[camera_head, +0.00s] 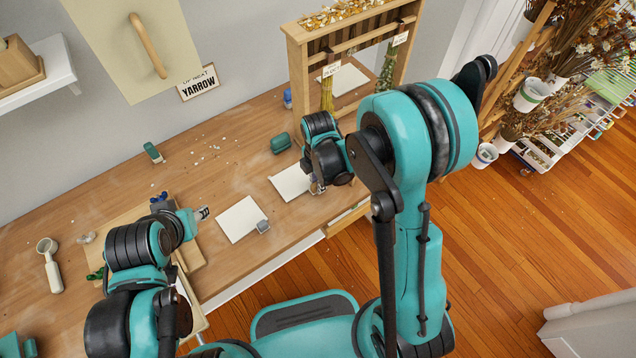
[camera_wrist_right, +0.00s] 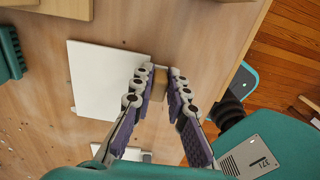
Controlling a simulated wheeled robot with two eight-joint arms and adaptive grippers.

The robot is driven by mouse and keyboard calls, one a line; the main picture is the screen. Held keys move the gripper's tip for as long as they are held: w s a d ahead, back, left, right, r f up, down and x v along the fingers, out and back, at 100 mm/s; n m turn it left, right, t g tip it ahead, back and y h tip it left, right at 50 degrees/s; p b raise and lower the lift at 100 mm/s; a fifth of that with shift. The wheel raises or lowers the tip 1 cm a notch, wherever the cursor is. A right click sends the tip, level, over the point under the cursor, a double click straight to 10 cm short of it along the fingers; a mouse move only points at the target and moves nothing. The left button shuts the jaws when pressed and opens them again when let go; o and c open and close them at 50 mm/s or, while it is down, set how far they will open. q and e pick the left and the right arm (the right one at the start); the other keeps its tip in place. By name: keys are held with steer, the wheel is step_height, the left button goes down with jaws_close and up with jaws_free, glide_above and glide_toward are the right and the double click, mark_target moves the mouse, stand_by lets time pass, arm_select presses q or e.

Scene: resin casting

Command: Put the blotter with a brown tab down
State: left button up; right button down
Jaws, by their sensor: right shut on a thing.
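A white square blotter (camera_head: 290,183) lies under my right gripper on or just above the wooden table; I cannot tell whether it touches. In the right wrist view the blotter (camera_wrist_right: 95,85) extends left from the fingers, and its brown tab (camera_wrist_right: 160,82) is between the fingertips. My right gripper (camera_wrist_right: 158,82) is shut on this tab. In the head view the right gripper (camera_head: 318,186) partly hides the blotter's right edge. My left gripper (camera_head: 204,213) hangs over the table left of the blotters; its finger opening is too small to judge.
A second white blotter (camera_head: 238,219) with a grey tab (camera_head: 263,226) lies to the left. A wooden drying rack (camera_head: 298,70) rises at the back right. The table's front edge is close. The table behind the blotters is mostly clear.

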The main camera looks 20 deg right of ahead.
steer(key=shift+f, duration=0.15)
steer(key=c, duration=1.5)
jaws_free()
step_height(320, 180, up, 11)
steer(key=p, duration=0.4)
steer(key=s+d+r+m+t, duration=0.2)
steer(key=s+r+m, duration=0.3)
steer(key=m, duration=0.6)
steer(key=s+d+r+m+t, duration=0.2)
steer(key=s+r+m+t, duration=0.3)
steer(key=m, duration=0.6)
steer(key=v, duration=0.2)
steer(key=shift+d+r, duration=0.25)
steer(key=shift+r, duration=0.15)
